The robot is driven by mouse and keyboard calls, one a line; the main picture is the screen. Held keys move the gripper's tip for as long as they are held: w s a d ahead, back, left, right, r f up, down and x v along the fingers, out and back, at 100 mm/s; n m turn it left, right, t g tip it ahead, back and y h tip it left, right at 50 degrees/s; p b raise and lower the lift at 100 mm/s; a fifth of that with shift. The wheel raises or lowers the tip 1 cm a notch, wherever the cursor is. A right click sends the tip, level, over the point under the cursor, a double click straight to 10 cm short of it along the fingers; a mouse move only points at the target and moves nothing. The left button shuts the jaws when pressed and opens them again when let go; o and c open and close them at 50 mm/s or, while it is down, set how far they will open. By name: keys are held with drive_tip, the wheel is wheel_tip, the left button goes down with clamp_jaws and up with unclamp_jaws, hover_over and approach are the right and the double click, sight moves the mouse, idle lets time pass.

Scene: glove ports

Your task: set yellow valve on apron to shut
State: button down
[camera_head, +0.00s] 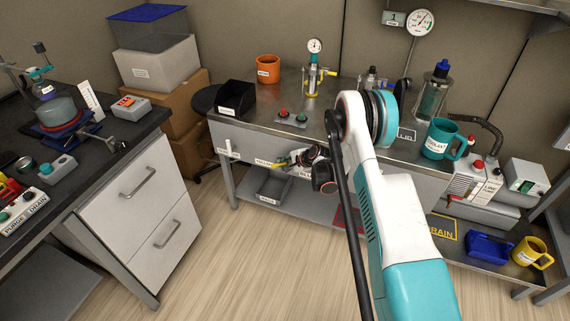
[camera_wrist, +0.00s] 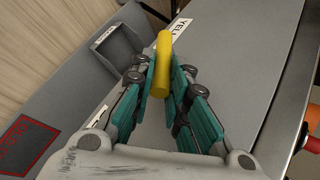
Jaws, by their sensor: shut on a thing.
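The yellow valve's bar handle (camera_wrist: 161,65) lies between the teal fingers of my gripper (camera_wrist: 165,82) in the wrist view. The fingers are closed on its sides. It is on the front apron of the steel bench (camera_head: 245,139). My wrist and arm hide much of the apron there. The valve's body and any position marks are hidden.
A white handle (camera_head: 228,149) is on the apron to the left. A grey bin (camera_head: 272,189) stands on the lower shelf. The floor between bench and drawer cabinet (camera_head: 140,205) is clear.

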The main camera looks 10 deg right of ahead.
drive_tip(key=shift+f, duration=0.15)
idle(0.4)
drive_tip(key=c, duration=1.6)
unclamp_jaws()
drive_tip(key=shift+o, duration=0.2)
drive_tip(key=v, duration=1.2)
drive_tip(key=shift+d+f, duration=0.15)
drive_tip(key=shift+s, duration=0.15)
drive_tip(key=shift+c, duration=0.5)
